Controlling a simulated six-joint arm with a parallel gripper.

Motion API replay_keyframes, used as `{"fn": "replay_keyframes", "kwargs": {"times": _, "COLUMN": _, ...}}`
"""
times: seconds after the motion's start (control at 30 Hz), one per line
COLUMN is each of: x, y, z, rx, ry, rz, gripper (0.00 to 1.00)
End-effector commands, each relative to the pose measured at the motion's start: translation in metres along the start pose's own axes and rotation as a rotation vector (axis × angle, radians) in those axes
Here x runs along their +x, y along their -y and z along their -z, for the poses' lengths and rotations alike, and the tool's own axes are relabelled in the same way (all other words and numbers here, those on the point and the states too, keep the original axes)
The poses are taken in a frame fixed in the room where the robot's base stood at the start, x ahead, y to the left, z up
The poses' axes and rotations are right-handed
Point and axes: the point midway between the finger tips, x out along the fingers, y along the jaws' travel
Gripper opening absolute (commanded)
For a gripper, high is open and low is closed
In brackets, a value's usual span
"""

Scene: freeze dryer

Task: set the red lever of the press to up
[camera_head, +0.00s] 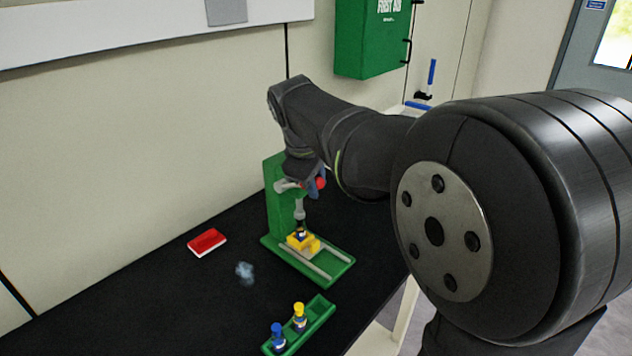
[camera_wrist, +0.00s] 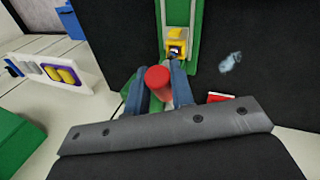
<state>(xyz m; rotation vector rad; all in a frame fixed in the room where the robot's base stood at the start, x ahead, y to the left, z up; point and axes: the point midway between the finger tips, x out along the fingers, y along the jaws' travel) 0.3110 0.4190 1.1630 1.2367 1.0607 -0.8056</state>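The green press (camera_head: 279,205) stands on the black table, with a grey plunger (camera_head: 299,212) above a yellow block (camera_head: 303,243). Its lever ends in a red knob (camera_head: 320,183), about level with the grey pivot, and points toward the right. My gripper (camera_head: 313,188) is at this knob, partly hidden by my arm in the head view. In the wrist view, the red knob (camera_wrist: 158,79) fills the space between the two blue fingers of my gripper (camera_wrist: 160,85), which appear shut on it. The yellow block (camera_wrist: 177,42) lies beyond.
A green rack (camera_head: 318,316) with a blue-topped and a yellow-topped vial stands at the front. A red box (camera_head: 207,242) and a crumpled bluish clear item (camera_head: 245,272) lie left of the press. A green first aid cabinet (camera_head: 371,38) hangs on the wall behind.

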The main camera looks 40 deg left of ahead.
Motion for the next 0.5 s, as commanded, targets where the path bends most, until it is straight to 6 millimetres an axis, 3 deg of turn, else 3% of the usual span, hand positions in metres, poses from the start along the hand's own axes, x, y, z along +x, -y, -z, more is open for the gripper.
{"fn": "replay_keyframes", "kwargs": {"times": 0.5, "x": -0.011, "y": -0.006, "z": 0.01, "rx": -0.04, "ry": 0.104, "rz": 0.021, "gripper": 0.0}}
